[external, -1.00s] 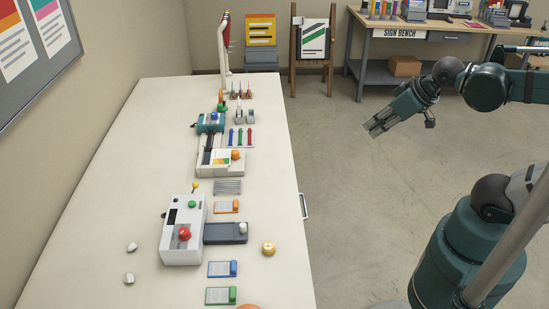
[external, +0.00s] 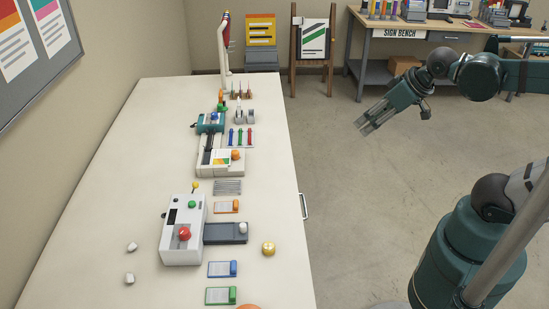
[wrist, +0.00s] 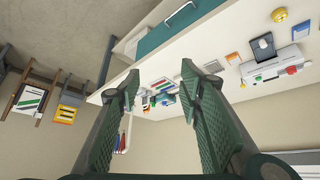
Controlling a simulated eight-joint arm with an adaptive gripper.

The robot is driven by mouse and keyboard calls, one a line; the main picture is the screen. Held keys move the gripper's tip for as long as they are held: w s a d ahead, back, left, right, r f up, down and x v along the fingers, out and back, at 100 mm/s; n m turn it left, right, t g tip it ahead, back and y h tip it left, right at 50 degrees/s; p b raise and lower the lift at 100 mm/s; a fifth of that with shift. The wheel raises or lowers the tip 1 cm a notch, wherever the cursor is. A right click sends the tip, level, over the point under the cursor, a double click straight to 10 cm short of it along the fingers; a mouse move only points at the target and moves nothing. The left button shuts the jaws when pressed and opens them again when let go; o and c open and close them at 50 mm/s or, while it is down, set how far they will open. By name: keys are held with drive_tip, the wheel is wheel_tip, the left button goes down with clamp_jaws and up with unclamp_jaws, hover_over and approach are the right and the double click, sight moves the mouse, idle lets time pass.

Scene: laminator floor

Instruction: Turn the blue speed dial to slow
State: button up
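A teal machine (external: 209,123) stands on the far half of the long pale table, with a small blue knob (external: 214,115) on top that may be the blue speed dial. Its slow marking is too small to read. My gripper (external: 366,128) hangs over the floor to the right of the table, well apart from the machine. In the wrist view, my gripper's two fingers (wrist: 160,80) are spread with nothing between them. Small devices on the table show beyond the fingers, but the dial is not clear there.
A drawer handle (external: 304,206) sticks out on the right side. The sign bench (external: 455,50) stands behind.

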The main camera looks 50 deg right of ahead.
drive_tip(key=w+r+n+g+p, duration=0.1)
drive_tip(key=w+r, duration=0.5)
drive_tip(key=w, duration=0.4)
drive_tip(key=w+r+g+p, duration=0.1)
drive_tip(key=w+r, duration=0.5)
drive_tip(key=w, duration=0.4)
drive_tip(key=w+a+n+g+p, duration=0.1)
drive_tip(key=w+a+p, duration=0.1)
drive_tip(key=w, duration=2)
drive_tip(key=w+a+f+n+g+p, duration=0.1)
drive_tip(key=w+f, duration=0.3)
drive_tip(key=w, duration=0.6)
drive_tip(key=w+f+g, duration=0.1)
drive_tip(key=w+f, duration=0.4)
drive_tip(key=w, duration=0.4)
drive_tip(key=w+f, duration=0.4)
drive_tip(key=f, duration=0.2)
drive_tip(key=w+a+f+g+p, duration=0.1)
drive_tip(key=w+f, duration=0.3)
drive_tip(key=f, duration=0.2)
drive_tip(key=w+f+n+g+p, duration=0.1)
drive_tip(key=w+f, duration=0.4)
drive_tip(key=f, duration=0.1)
drive_tip(key=shift+a+f, duration=0.3)
drive_tip(key=shift+f, duration=0.4)
